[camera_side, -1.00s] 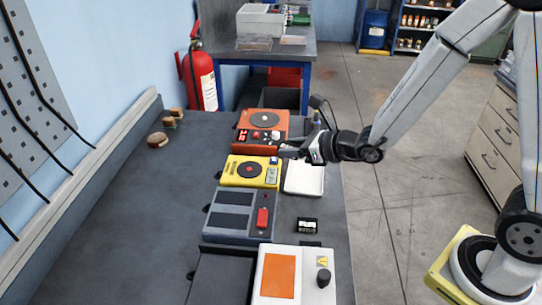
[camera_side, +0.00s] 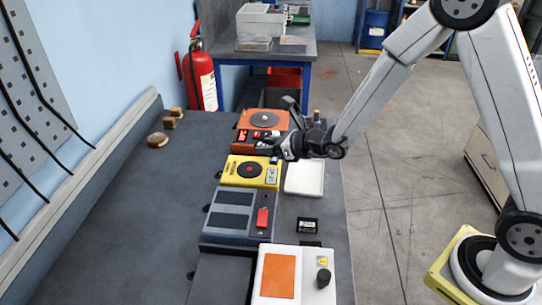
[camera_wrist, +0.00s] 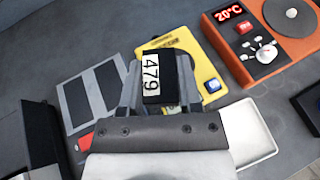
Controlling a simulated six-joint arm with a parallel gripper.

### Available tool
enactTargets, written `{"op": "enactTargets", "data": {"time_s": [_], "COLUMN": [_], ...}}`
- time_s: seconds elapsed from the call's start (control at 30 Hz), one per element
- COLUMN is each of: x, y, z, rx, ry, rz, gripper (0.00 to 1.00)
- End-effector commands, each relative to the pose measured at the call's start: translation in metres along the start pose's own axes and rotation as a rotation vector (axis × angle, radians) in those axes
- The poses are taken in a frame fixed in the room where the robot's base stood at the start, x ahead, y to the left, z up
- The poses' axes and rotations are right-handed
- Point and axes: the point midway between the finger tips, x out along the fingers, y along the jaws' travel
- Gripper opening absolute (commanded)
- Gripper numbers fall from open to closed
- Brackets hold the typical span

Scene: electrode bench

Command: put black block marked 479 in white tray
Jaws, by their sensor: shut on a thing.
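My gripper (camera_wrist: 160,93) is shut on the black block marked 479 (camera_wrist: 172,66), whose white label faces the wrist camera. In the side view my gripper (camera_side: 268,147) hangs between the orange device and the yellow device, up and left of the white tray; the block there is too small to make out clearly. The white tray (camera_side: 304,178) lies flat on the bench, right of the yellow device, and looks empty. In the wrist view the tray (camera_wrist: 262,152) is at the lower right, partly hidden by my gripper.
The yellow device (camera_side: 238,180), orange device (camera_side: 275,119), grey device (camera_side: 230,234) and white device with an orange panel (camera_side: 257,290) line the bench. A small black block with a white label (camera_side: 307,226) lies below the tray. The bench's left side is mostly clear.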

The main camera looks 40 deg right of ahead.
Motion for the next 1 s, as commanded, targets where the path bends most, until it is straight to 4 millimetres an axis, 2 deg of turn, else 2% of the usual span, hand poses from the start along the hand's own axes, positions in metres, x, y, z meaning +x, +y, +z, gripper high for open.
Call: {"op": "enactTargets", "data": {"time_s": [0.1,0.5,1.0], "x": [0.019,0.061,0.074], "y": [-0.004,-0.012,-0.015], "z": [0.000,-0.024,-0.031], "rx": [-0.001,0.000,0.000], "ry": [-0.002,-0.002,-0.001], "rz": [0.001,0.001,0.001], "gripper": [0.00,0.00,0.00]}}
